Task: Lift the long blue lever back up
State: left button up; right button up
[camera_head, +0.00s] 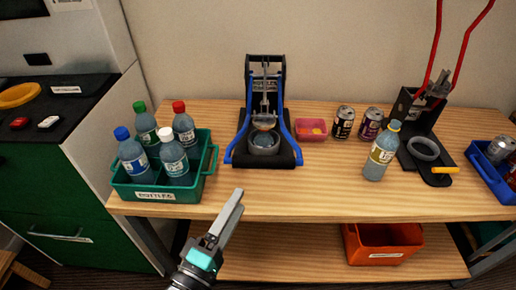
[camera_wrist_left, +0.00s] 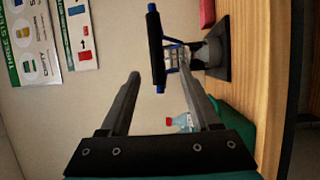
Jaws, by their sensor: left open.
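The can press (camera_head: 264,75) with the long blue lever (camera_head: 285,125) stands at the back of the wooden table. The lever is down, its two blue arms sloping forward to a black crossbar grip low at the front. In the left wrist view the black grip (camera_wrist_left: 156,48) with blue ends shows ahead, in line with the gap between my fingers. My left gripper (camera_head: 238,200) is open and empty, in front of the press near the table's front edge, apart from the lever. My right gripper is not in view.
A green bottle crate (camera_head: 155,194) stands left of the press. A pink box (camera_head: 311,129), several cans and a yellow-capped bottle (camera_head: 381,152) stand to the right. A second press with red levers (camera_head: 437,45) and a blue bin (camera_head: 490,180) are at far right.

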pick_arm(q)
jog(key=b+x, duration=0.1)
jog(key=x, duration=1.4)
jog(key=shift+r, duration=0.4)
jog(key=shift+w, duration=0.1)
grip_shut()
dwell(0.8)
